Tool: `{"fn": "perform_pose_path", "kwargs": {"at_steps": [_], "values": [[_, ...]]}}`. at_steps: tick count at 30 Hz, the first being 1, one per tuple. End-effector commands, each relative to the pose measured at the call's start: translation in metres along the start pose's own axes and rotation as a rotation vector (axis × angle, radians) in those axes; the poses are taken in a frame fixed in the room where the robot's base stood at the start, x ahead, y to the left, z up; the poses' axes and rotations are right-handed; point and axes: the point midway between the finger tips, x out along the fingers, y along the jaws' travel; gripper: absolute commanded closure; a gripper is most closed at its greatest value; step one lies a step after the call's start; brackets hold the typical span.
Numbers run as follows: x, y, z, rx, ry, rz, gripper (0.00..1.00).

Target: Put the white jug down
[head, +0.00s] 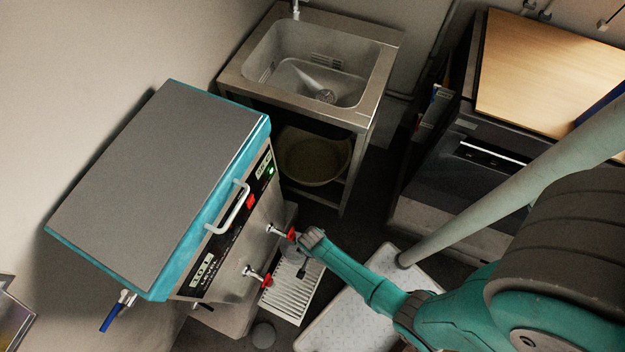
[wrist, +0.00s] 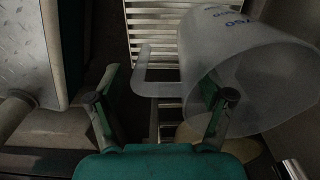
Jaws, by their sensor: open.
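The white jug (wrist: 240,65) is translucent, with blue printed marks, and shows in the wrist view at the upper right. It appears to stand on the slatted metal grate (wrist: 150,18). Its L-shaped handle (wrist: 142,72) points left, ahead of the space between my fingers. My gripper (wrist: 160,97) is open, with one finger on each side of the handle. The right finger overlaps the jug's wall in the picture; I cannot tell whether they touch. In the head view the jug is hardly distinguishable beside my wrist, under the taps.
A wood-topped cabinet (head: 545,70) is at the right.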

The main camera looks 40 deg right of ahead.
Motion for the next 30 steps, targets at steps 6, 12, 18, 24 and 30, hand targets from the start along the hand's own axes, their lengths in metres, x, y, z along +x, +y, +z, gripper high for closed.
{"fn": "perform_pose_path", "kwargs": {"at_steps": [6,12,18,24,30], "values": [[-0.032,0.001,0.000,0.000,0.001,-0.002,0.20],[-0.067,0.001,0.000,0.000,0.001,-0.001,0.20],[-0.095,0.001,0.000,0.000,0.000,-0.001,0.20],[-0.109,0.001,0.000,0.000,0.000,0.001,0.20],[-0.111,0.001,0.000,-0.001,0.000,0.001,0.20]]}}
